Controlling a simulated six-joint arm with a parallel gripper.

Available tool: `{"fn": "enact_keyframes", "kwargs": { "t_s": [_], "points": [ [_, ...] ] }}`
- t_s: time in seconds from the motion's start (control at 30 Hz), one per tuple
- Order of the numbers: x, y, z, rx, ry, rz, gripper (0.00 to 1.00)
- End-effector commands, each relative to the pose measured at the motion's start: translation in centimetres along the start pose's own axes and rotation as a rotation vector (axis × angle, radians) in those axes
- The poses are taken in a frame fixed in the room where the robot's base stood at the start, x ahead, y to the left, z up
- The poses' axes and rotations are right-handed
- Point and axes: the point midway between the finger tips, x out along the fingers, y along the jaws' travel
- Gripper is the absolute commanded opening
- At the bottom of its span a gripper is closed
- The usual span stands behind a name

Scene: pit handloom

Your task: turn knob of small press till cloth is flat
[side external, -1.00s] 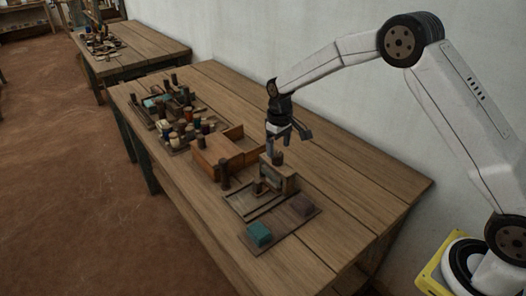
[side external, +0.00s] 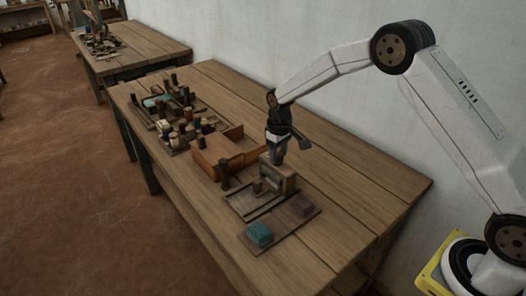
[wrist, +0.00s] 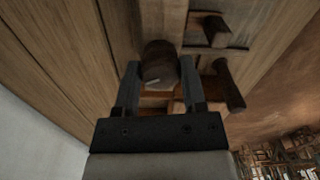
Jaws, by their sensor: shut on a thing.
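The small press (side external: 284,182) is a wooden block on the bench, toward its near right part. Its dark round knob (wrist: 160,62) stands on top and shows between my fingers in the wrist view. My gripper (side external: 277,157) is directly above the press, pointing down, with its fingers either side of the knob and shut on it. The gripper hides most of the knob in the side view. I cannot make out the cloth or tell whether it is flat.
An orange-brown wooden box (side external: 212,157) stands close on the left, with several spools beyond. The bench is clear toward the wall and at the right end.

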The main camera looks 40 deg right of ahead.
Motion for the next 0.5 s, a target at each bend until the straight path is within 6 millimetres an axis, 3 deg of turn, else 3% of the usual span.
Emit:
{"fn": "enact_keyframes", "kwargs": {
  "t_s": [0.5],
  "points": [
    [-0.03, -0.06, 0.00, 0.142, -0.001, 0.001, 0.00]
  ]
}}
